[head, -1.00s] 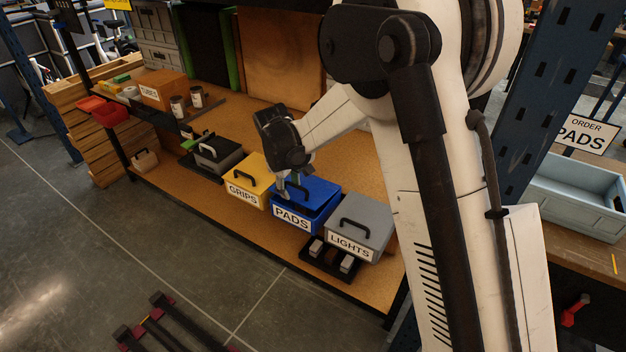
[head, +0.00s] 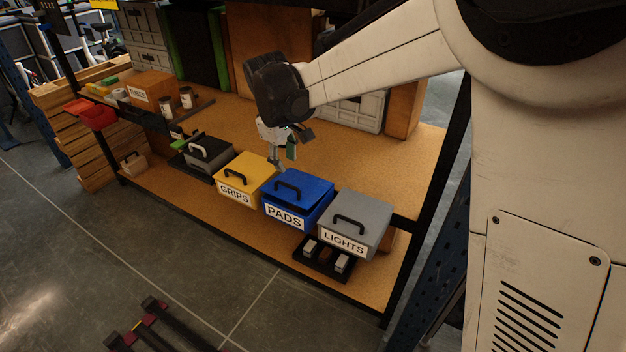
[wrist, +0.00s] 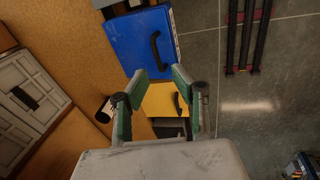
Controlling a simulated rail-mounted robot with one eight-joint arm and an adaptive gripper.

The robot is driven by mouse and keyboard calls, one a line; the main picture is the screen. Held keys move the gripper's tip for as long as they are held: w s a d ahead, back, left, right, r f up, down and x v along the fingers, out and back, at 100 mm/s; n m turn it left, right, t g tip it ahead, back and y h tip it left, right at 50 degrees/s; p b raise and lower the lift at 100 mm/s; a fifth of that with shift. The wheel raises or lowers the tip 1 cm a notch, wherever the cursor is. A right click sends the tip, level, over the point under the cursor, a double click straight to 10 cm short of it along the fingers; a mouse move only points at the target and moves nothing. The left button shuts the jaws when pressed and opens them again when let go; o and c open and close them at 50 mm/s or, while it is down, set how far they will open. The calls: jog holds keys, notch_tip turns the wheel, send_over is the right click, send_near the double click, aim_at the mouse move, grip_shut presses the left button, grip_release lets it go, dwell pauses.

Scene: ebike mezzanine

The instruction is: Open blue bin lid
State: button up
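The blue bin (head: 312,218) labelled PADS stands on the wooden shelf between the yellow and grey bins. Its blue lid (head: 308,190) with a black arched handle (head: 287,189) lies on top and looks shut. In the wrist view the blue lid (wrist: 132,45) is at upper centre, with its handle (wrist: 156,50) near its right side. My gripper (head: 281,160) is raised behind the yellow and blue bins, apart from the handle. In the wrist view its two green-padded fingers (wrist: 160,75) are spread with nothing held between them.
The yellow GRIPS bin (head: 256,170) is left of the blue bin and the grey LIGHTS bin (head: 375,215) right. A black tray (head: 325,260) with small parts sits in front of the grey bin. The shelf (head: 235,120) behind the bins has free room.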

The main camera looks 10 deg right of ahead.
jog(key=s+d+m+t+b, duration=0.1)
jog(key=s+d+m+b, duration=0.1)
jog(key=s+d+b, duration=0.3)
jog(key=shift+s+d+f+y, duration=0.2)
jog(key=shift+s+d+y, duration=0.1)
jog(key=shift+s+d, duration=0.4)
jog(key=shift+w+a, duration=0.1)
jog(key=c, duration=0.4)
jog(key=shift+w+a+n, duration=0.2)
jog(key=shift+n, duration=0.3)
grip_shut()
jog(key=n+t+h+p, duration=0.1)
jog(key=n+h+p, duration=0.3)
jog(key=n, duration=1.6)
send_near(285, 194)
jog(key=shift+y, duration=0.7)
jog(key=x, duration=0.3)
jog(key=d+x, duration=0.1)
jog(key=x, duration=0.2)
jog(key=shift+d, duration=0.1)
